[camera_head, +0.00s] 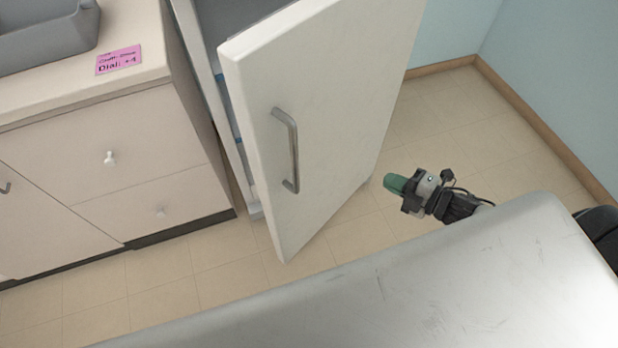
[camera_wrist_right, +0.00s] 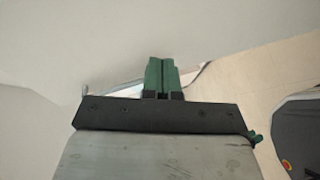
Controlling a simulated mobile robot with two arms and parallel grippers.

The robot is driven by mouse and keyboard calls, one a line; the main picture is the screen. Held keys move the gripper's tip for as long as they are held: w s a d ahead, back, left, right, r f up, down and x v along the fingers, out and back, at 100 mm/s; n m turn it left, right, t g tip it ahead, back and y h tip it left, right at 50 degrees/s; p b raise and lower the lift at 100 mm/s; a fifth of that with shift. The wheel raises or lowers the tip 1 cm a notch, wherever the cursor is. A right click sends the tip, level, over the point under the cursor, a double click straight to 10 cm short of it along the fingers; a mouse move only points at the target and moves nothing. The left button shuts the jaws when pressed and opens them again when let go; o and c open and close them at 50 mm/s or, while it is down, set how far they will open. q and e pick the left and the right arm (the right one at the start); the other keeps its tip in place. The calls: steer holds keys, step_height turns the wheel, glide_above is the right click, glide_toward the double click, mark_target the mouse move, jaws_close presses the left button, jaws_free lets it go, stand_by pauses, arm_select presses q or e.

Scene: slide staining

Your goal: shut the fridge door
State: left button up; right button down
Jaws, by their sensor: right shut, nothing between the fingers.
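The white fridge door (camera_head: 335,110) stands open in the head view, swung out from the fridge body (camera_head: 205,75) behind it to the left. A grey bar handle (camera_head: 287,150) is on its outer face. My right gripper (camera_head: 390,183) is to the right of the door, its green fingertips pointing left toward the door's outer face. In the right wrist view the fingers (camera_wrist_right: 161,75) are shut together and empty, with a pale surface in front of them. I cannot tell whether they touch it. My left gripper is not in view.
A beige cabinet (camera_head: 130,150) with drawers stands left of the fridge, with a grey tray (camera_head: 45,35) and a pink note (camera_head: 119,60) on top. Tiled floor (camera_head: 450,120) lies open to the right, up to blue walls (camera_head: 560,70). A grey metallic surface (camera_head: 420,290) fills the foreground.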

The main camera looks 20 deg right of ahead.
steer(key=s+a+r+n+g+y+b, duration=0.2)
steer(key=s+a+r+n+g+y, duration=0.25)
steer(key=a+r+n+y, duration=0.4)
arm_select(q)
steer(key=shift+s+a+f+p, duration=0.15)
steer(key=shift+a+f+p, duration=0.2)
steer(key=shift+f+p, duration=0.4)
arm_select(e)
steer(key=w+a+r+h, duration=0.1)
steer(key=w+a+r, duration=0.1)
steer(key=w+a, duration=0.5)
steer(key=a, duration=0.3)
steer(key=shift+w+a+n, duration=0.35)
steer(key=shift+a, duration=0.05)
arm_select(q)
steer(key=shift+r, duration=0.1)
arm_select(e)
steer(key=shift+h, duration=0.35)
